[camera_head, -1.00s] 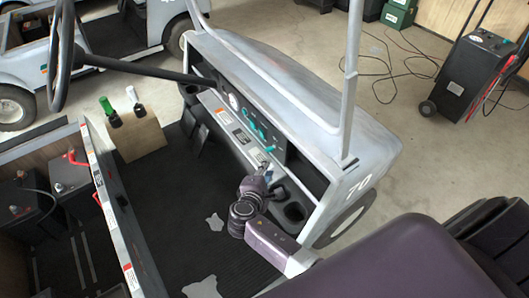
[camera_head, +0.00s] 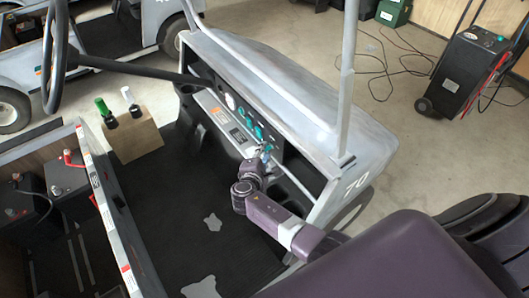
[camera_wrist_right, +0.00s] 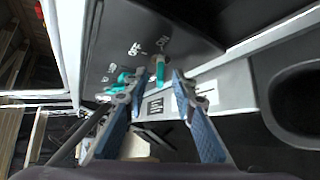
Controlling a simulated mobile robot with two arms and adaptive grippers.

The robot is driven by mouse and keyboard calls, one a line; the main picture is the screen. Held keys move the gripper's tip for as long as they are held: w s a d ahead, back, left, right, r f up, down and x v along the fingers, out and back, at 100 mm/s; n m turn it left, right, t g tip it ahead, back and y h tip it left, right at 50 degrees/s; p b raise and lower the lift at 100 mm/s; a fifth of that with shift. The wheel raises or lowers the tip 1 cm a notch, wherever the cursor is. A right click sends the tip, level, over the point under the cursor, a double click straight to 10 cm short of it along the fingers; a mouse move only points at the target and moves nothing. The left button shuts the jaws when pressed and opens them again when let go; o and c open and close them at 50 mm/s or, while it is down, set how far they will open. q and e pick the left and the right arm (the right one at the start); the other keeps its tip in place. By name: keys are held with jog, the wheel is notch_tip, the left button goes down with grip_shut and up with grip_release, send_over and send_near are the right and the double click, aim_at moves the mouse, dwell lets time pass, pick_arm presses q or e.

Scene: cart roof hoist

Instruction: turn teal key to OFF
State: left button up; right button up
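The teal key (camera_wrist_right: 160,68) sits in the dark dash panel (camera_wrist_right: 120,35), just below the white ON label and to the right of the OFF label in the wrist view. It stands roughly upright in that picture. My right gripper (camera_wrist_right: 160,80) is open, with its blue fingers apart on either side of the key's line; whether they touch it I cannot tell. In the head view the right gripper (camera_head: 264,158) is at the lower right end of the panel, by a teal part (camera_head: 267,147), and partly covers that area. My left gripper is not in view.
More teal controls (camera_head: 250,124) sit farther along the panel; one teal knob (camera_wrist_right: 122,80) is left of the key in the wrist view. A cup holder (camera_wrist_right: 298,98) and grey dash edge are close on the right. The roof post (camera_head: 348,85) rises beside the dash.

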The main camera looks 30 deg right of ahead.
grip_shut()
jog(key=shift+w+a+r+n+g+b, duration=0.2)
jog(key=shift+n+g+b, duration=0.55)
jog(key=shift+g, duration=0.8)
jog(key=shift+w+d+r+n+g+b, duration=0.1)
jog(key=shift+w+n+g+b, duration=0.35)
jog(key=shift+n+g, duration=0.9)
jog(key=shift+w+a+r+n+g+b, duration=0.15)
jog(key=shift+n+g+b, duration=0.5)
jog(key=shift+g, duration=1.15)
jog(key=shift+d, duration=0.1)
